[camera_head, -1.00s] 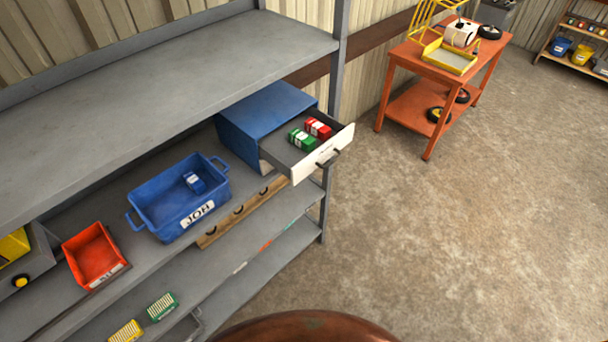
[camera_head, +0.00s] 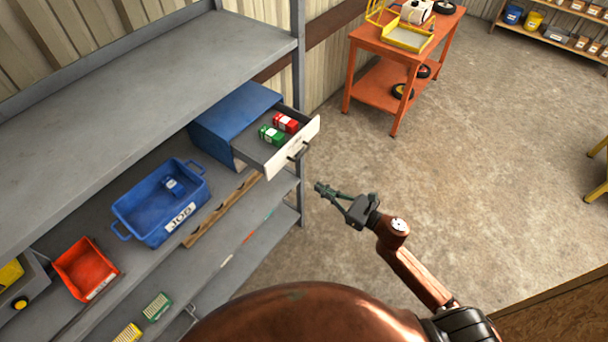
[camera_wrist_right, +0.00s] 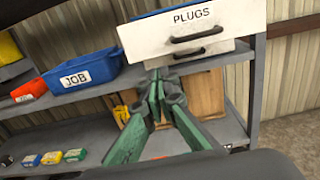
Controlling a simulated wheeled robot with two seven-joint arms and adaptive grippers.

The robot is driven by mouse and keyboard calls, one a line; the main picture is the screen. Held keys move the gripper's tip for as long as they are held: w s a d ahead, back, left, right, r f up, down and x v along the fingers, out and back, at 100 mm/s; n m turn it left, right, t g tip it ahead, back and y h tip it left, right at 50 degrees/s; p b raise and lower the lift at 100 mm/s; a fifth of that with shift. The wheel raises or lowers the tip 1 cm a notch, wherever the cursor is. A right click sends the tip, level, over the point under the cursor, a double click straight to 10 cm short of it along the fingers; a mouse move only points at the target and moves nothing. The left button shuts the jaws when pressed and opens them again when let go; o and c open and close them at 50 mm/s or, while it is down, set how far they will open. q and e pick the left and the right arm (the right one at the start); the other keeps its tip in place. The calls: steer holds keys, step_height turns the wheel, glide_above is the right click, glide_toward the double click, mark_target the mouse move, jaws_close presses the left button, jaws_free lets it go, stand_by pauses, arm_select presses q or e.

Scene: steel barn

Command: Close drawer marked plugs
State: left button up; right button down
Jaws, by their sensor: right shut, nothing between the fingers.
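The drawer marked PLUGS (camera_head: 292,151) is pulled out of its blue cabinet (camera_head: 236,113) on the grey shelf. It has a white front and a dark handle (camera_head: 299,150), and holds a green-and-white box (camera_head: 271,135) and a red-and-white box (camera_head: 286,122). In the right wrist view the PLUGS label (camera_wrist_right: 194,16) faces me, above the fingers. My right gripper (camera_head: 319,187) is shut and empty, in front of and a little below the drawer front, apart from it. Its green fingers (camera_wrist_right: 160,100) show in the wrist view. My left gripper is not in view.
A blue JOB bin (camera_head: 161,205) and a red bin (camera_head: 86,268) stand left of the cabinet. A shelf post (camera_head: 298,60) rises beside the drawer. An orange cart (camera_head: 405,50) stands at the back. The concrete floor (camera_head: 480,150) right of the shelf is clear.

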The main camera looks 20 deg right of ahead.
mark_target(283, 165)
steer(key=p+x, duration=0.4)
steer(key=x, duration=0.9)
steer(key=shift+w+a+f, duration=0.1)
steer(key=shift+w, duration=0.1)
